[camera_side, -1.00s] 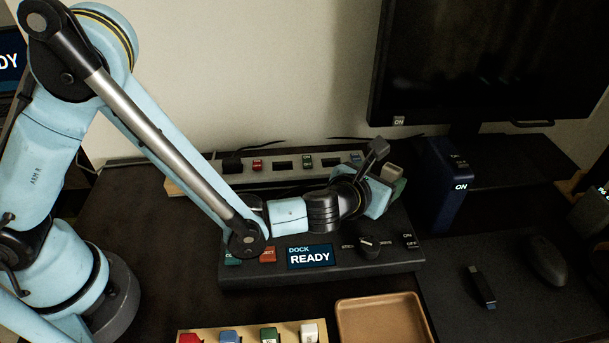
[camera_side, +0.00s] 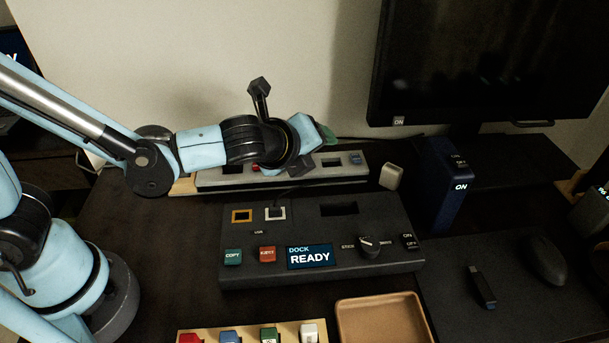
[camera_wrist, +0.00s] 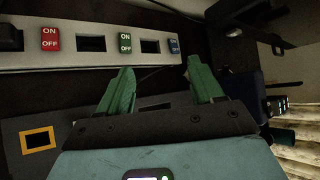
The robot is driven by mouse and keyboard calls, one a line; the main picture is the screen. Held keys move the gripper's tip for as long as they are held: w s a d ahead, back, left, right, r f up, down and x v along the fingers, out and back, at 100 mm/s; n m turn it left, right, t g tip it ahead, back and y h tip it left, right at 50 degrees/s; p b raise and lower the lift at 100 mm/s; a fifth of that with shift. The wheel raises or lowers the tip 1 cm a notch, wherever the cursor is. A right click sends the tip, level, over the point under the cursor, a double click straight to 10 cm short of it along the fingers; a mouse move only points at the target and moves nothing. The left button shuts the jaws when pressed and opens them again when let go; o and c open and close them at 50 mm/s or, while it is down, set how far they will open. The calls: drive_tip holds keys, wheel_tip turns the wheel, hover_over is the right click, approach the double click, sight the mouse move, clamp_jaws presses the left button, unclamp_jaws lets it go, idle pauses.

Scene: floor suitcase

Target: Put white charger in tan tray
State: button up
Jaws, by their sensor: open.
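A small white block that looks like the white charger (camera_side: 391,176) is behind the right part of the dock, left of the dark blue box, in the side view. I cannot tell what it rests on. I cannot make it out clearly in the wrist view. The tan tray (camera_side: 385,318) lies at the front edge of the side view, before the dock, and looks empty. My gripper (camera_side: 328,136) is above the power strip, left of and higher than the white block. In the wrist view its green fingers (camera_wrist: 158,78) are spread apart with nothing between them.
The black dock (camera_side: 310,258) with its READY screen fills the middle. The grey power strip (camera_side: 222,180) lies behind it. The dark blue box (camera_side: 440,185) and monitor (camera_side: 480,60) stand at right. A wooden rack (camera_side: 250,338) of coloured pieces sits left of the tray.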

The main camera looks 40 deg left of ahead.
drive_tip(key=s+a+r+n+g, duration=0.1)
drive_tip(key=s+a+n, duration=0.3)
drive_tip(key=n, duration=0.6)
drive_tip(key=s+a+r+n+g+h, duration=0.1)
drive_tip(key=s+a+n+g, duration=0.1)
drive_tip(key=s+a+n, duration=0.3)
drive_tip(key=a+n, duration=0.3)
drive_tip(key=n, duration=0.3)
drive_tip(key=shift+s+a+r, duration=0.15)
drive_tip(key=shift+a+r, duration=0.1)
drive_tip(key=shift+a, duration=0.05)
drive_tip(key=shift+o, duration=0.5)
drive_tip(key=n, duration=0.1)
drive_tip(key=s+n, duration=0.1)
drive_tip(key=n, duration=0.1)
drive_tip(key=shift+s+a+r, duration=0.1)
drive_tip(key=shift+s+a, duration=0.1)
drive_tip(key=shift+a, duration=0.05)
